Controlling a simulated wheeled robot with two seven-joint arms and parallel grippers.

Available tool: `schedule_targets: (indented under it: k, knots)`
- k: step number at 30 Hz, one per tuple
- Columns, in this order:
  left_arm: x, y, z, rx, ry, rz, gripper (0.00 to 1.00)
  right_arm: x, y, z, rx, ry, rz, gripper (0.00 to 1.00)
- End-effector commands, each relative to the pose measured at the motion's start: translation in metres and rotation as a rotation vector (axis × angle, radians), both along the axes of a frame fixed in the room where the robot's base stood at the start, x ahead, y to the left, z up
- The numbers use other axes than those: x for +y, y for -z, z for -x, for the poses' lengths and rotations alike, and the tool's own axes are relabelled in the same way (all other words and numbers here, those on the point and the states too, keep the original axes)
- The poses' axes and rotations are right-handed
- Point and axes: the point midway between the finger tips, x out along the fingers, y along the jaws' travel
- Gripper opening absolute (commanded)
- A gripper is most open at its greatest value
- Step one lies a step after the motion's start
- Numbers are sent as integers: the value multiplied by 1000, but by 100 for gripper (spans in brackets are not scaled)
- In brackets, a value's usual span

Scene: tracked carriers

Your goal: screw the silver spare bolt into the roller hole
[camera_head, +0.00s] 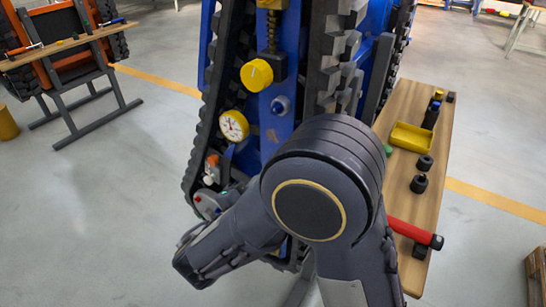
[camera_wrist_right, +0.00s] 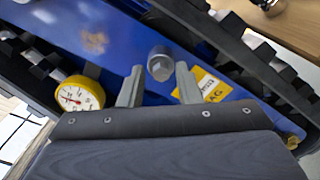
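In the right wrist view, a silver-grey bolt (camera_wrist_right: 160,63) with a hex-shaped end facing me stands against the blue side of the tracked carrier (camera_wrist_right: 120,30). My right gripper (camera_wrist_right: 160,80) is open, with one finger to each side of the bolt and a gap on both sides. I cannot tell how deep the bolt sits, and no open roller hole shows. My left gripper is not in view.
A round gauge (camera_wrist_right: 78,95) is close left of the fingers, and a yellow label (camera_wrist_right: 205,85) is close right. Black tracks (camera_head: 335,50) flank the blue panel, with a yellow knob (camera_head: 257,75) higher up. A wooden bench (camera_head: 405,105) at right holds a yellow tray (camera_head: 411,138) and a red-handled tool (camera_head: 410,232).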

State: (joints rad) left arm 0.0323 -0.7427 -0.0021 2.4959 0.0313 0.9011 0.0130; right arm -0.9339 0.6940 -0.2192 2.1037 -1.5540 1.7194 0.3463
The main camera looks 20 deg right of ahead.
Motion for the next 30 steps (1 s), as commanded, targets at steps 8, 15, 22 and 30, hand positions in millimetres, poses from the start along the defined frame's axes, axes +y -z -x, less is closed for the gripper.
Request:
schedule_targets:
  k: [8,15,22,30]
  knots:
    - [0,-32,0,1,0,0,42,0,-6,0,144,-1,116,31]
    - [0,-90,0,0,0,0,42,0,-11,0,461,0,365,31]
    - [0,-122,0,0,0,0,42,0,-4,0,711,0,559,31]
    - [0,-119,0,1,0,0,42,0,1,0,740,0,580,31]
